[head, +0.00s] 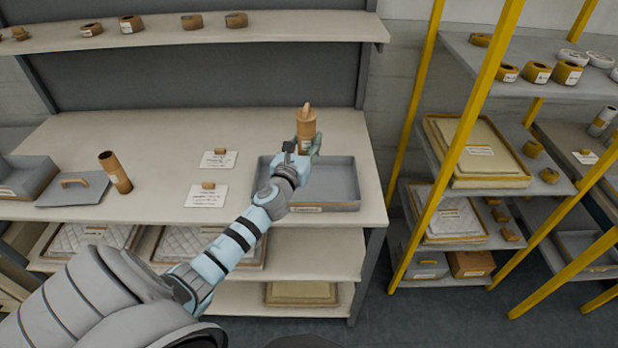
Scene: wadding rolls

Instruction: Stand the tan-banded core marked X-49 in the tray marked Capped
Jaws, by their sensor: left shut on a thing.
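My left gripper (301,150) is shut on a tan cardboard core (306,126) with a pale label and a rounded tan piece on its top. The core is upright over the back of a grey tray (345,185) on the bench. I cannot tell whether its base touches the tray floor. The label on the core and the label on the tray's front are too small to read. The rest of the tray that shows looks empty. My left arm hides the tray's left front part. My right gripper is not in view.
Another tan core (115,172) stands tilted-looking on the bench, beside a grey lid (73,189) with a tan handle. A second grey tray (22,177) is at the far left. Two white cards (206,196) lie mid-bench. A yellow-posted rack (470,150) stands at right.

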